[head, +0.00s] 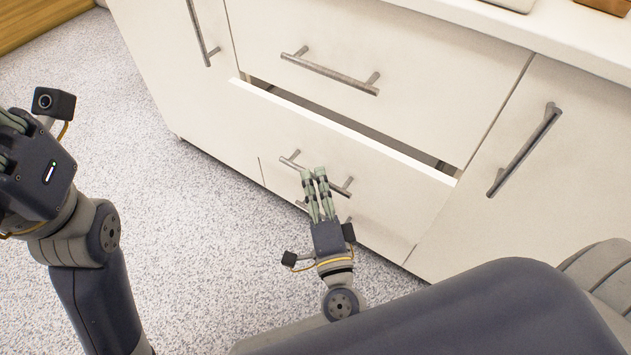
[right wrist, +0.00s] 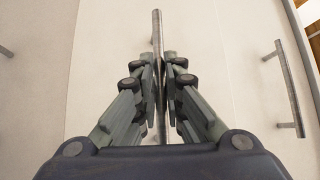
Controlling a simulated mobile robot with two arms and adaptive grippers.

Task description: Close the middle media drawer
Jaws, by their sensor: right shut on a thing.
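The middle media drawer (head: 239,128) is a cream-white front standing slightly out from the cabinet, with a dark gap behind its top edge. Its grey bar handle (head: 290,162) runs across the front; my right gripper's fingers hide its middle. My right gripper (head: 314,172) is shut on this handle. In the right wrist view the handle bar (right wrist: 157,32) passes between the closed fingers (right wrist: 160,70). My left gripper (head: 30,165) is at the left edge, away from the drawer; its fingers are mostly cut off.
The drawer above, with its bar handle (head: 328,74), looks closed. Doors with upright handles flank the drawers, at left (head: 202,32) and right (head: 525,150). A white countertop (head: 530,32) runs above. Speckled carpet (head: 190,260) is clear in front.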

